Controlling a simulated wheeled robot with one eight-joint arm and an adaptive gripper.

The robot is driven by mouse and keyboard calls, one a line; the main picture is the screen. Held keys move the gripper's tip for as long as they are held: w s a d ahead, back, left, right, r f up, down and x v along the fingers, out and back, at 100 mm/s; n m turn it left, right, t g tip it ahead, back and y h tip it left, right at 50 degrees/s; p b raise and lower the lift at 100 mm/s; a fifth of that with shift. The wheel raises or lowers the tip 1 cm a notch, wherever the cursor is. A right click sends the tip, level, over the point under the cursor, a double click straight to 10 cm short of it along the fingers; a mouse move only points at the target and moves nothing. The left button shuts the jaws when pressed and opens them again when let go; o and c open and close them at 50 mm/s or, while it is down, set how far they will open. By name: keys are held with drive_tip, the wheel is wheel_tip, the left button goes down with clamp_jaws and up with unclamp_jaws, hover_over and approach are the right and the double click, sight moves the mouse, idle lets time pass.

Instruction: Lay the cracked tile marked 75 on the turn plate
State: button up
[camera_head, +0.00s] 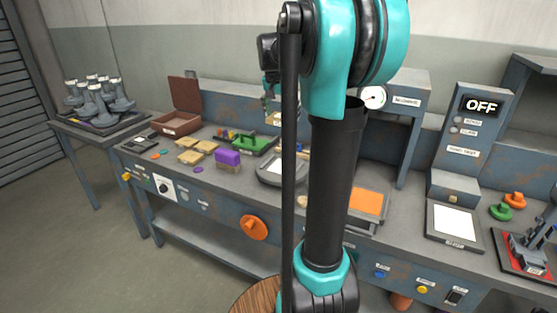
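Several tan tiles lie on the left part of the long grey workbench (330,220): one (187,143) at the back, one (206,146) to its right and one (190,157) in front. Their marks and any cracks are too small to read, so I cannot tell which is 75. A grey dish-like plate (269,172) with a pale top is partly behind my arm; I cannot tell whether it is the turn plate. My arm fills the middle. Small teal parts show behind it, but the gripper's fingers and any load are hidden.
A purple block (227,158) is right of the tiles. An open brown box (180,121) and green tray (251,145) stand behind. An orange-topped plate (367,202), white-topped plate (453,222) and OFF panel (480,106) are on the right.

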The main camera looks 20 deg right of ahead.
sight(283, 166)
wheel_tip(283, 166, down, 19)
drive_tip(key=shift+r, duration=0.1)
idle(0.3)
drive_tip(key=o, duration=1.3)
drive_tip(key=shift+c, duration=0.2)
drive_tip(key=v, duration=1.2)
drive_tip(key=s+a+f+n+t+y, duration=0.1)
drive_tip(key=s+a+f+n, duration=0.3)
drive_tip(key=s+f, duration=0.4)
drive_tip(key=s+a+f+n+y, duration=0.1)
drive_tip(key=s+a+f+n, duration=0.4)
drive_tip(key=s, duration=1.2)
wheel_tip(283, 166, down, 4)
drive_tip(key=shift+f+t, duration=0.15)
drive_tip(key=shift+t, duration=0.25)
